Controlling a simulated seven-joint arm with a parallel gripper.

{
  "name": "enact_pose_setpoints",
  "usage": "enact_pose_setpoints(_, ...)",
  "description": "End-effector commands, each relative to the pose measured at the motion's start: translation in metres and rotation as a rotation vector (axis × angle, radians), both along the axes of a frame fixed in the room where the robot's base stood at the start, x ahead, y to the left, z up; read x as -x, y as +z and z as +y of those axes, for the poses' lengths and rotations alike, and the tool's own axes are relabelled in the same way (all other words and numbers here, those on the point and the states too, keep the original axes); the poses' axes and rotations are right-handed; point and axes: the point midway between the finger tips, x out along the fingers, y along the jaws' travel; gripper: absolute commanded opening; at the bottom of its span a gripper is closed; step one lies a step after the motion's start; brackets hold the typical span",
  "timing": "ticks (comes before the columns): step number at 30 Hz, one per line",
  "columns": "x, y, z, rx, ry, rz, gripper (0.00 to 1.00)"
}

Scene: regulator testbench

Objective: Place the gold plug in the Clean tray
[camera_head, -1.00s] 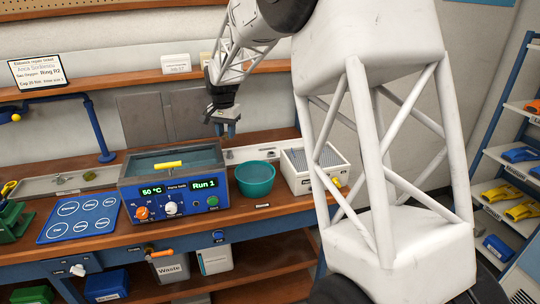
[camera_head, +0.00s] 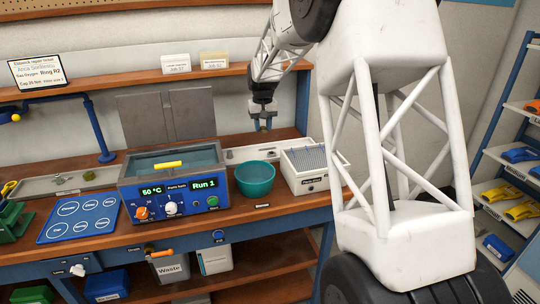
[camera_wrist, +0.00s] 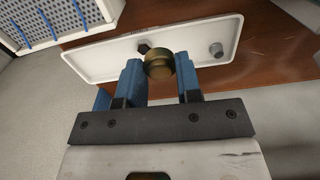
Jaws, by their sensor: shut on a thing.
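My gripper (camera_wrist: 159,70) is shut on the gold plug (camera_wrist: 159,64), a short round brassy piece held between the blue fingertips in the wrist view. In the head view my gripper (camera_head: 264,124) hangs above the back right of the bench, and the plug is too small to make out there. A long white tray (camera_wrist: 105,65) lies beyond and below the fingers, holding a dark small piece (camera_wrist: 144,47) and a grey cylinder (camera_wrist: 216,49). This tray (camera_head: 238,155) also shows behind the teal bowl; I cannot read a Clean label on it.
The teal bowl (camera_head: 255,180) stands in front of the tray. A blue bath unit (camera_head: 172,180) is at its left. A white box with slats (camera_head: 303,170) is at its right. A shelf (camera_head: 190,76) with small cards runs behind.

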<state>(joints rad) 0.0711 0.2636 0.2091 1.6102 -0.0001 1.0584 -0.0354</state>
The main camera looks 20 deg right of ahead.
Motion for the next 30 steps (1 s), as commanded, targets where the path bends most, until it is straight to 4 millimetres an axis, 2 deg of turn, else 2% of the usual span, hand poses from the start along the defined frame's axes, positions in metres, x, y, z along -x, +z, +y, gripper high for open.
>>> enact_pose_setpoints(5,-0.002,-0.002,-0.01,0.0,0.035,0.0,0.05)
enact_pose_setpoints(17,-0.008,-0.007,-0.005,0.0,-0.086,0.001,0.05)
enact_pose_setpoints(26,-0.018,-0.013,0.0,0.0,-0.255,0.0,0.05)
enact_pose_setpoints(30,-0.024,-0.018,0.005,0.0,-0.392,0.001,0.05)
